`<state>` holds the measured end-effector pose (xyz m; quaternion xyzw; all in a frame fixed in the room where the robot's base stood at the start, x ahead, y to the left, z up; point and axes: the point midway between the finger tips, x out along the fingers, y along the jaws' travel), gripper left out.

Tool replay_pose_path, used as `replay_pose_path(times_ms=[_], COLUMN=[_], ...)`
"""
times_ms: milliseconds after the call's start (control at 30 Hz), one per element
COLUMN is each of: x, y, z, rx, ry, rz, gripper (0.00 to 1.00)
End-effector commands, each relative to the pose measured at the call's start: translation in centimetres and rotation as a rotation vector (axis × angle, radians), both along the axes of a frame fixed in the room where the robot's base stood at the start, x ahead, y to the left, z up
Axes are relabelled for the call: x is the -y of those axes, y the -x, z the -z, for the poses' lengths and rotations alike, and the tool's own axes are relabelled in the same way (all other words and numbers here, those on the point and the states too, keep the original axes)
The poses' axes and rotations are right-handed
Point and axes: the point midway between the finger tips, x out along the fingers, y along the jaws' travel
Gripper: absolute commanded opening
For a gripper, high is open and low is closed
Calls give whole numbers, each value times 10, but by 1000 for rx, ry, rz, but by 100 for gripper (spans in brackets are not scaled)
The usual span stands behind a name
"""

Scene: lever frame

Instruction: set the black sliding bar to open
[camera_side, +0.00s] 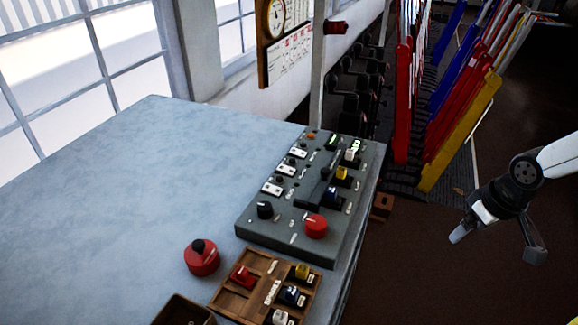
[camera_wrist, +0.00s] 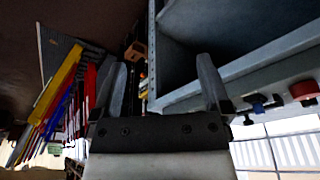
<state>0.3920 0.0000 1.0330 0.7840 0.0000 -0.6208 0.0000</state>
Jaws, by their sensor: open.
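The black sliding bar (camera_side: 316,188) lies along a dark track on the grey control panel (camera_side: 262,238), right of the small white-plated switches in the side view. Its setting is too small to read. My gripper (camera_side: 497,243) is open and empty, off to the right of the table over the floor, well apart from the panel. Its two spread fingers also show in the wrist view (camera_wrist: 160,62), with nothing between them. I cannot make out the bar in the wrist view.
The panel also carries a red knob (camera_side: 316,226), a black knob (camera_side: 265,210) and several small switches. A red round button (camera_side: 202,257) and a wooden tray (camera_side: 233,300) stand in front. Coloured levers (camera_side: 460,130) rise behind. The table's left (camera_side: 110,200) is clear.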

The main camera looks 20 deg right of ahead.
Motion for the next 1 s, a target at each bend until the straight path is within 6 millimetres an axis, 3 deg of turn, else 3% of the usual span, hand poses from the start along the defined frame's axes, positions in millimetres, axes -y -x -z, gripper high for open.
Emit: replay_pose_path(times_ms=[33, 100, 367, 667, 1000], x=[0, 0, -7, -32, -76], y=[0, -1, -23, -86, -156], z=[0, 0, -7, -28, -54], rx=[0, 0, -12, -56, -114], ry=[0, 0, -4, -14, -19], rz=[0, 0, -3, -5, -6], gripper=[88, 70, 70, 70, 70])
